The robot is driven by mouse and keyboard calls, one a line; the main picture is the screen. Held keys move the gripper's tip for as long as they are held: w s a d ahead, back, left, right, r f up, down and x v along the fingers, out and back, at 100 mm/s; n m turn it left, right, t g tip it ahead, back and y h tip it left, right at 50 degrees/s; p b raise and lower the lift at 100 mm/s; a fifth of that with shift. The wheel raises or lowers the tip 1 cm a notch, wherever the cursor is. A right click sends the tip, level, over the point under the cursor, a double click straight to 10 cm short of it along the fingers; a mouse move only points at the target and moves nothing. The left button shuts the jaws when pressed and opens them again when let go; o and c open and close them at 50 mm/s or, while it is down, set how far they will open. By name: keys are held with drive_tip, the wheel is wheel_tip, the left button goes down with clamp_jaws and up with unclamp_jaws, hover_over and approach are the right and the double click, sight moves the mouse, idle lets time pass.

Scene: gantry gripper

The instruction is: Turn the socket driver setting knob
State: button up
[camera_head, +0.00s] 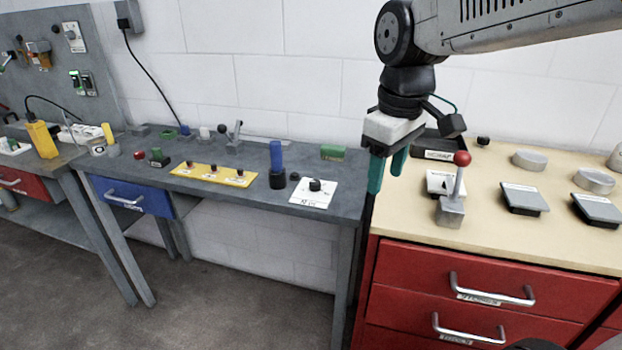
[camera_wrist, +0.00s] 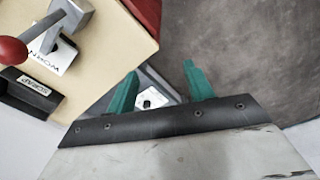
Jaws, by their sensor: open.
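A black knob (camera_head: 315,185) sits on a white plate (camera_head: 325,196) near the right end of the grey workbench. The plate's small label is too blurred to read. In the wrist view the white plate (camera_wrist: 156,96) shows between my gripper's fingers, with a small dark knob (camera_wrist: 147,103) on it. My gripper (camera_head: 385,183) has two teal fingers, spread apart with nothing between them. It hangs above the gap between the bench and the wood-topped cabinet, to the right of the knob. In the wrist view my gripper (camera_wrist: 160,69) partly hides the plate's surroundings.
A blue upright handle (camera_head: 277,160) and a yellow panel (camera_head: 212,175) with several buttons are left of the plate. A green block (camera_head: 332,152) is behind it. A red-balled lever (camera_head: 452,195) and a black tray (camera_head: 432,148) stand on the cabinet (camera_head: 480,232) near my gripper.

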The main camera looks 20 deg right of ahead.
drive_tip(key=w+n, duration=0.3)
drive_tip(key=w, duration=0.7)
drive_tip(key=n+g, duration=0.1)
drive_tip(key=n, duration=0.8)
hover_over(315, 182)
wheel_tip(315, 182, down, 12)
drive_tip(key=shift+s+r, duration=0.15)
drive_tip(key=shift+r, duration=0.05)
drive_tip(key=shift+w+f, duration=0.2)
drive_tip(key=shift+f, duration=0.15)
wheel_tip(315, 182, down, 8)
drive_tip(key=shift+r, duration=0.25)
drive_tip(key=c, duration=1)
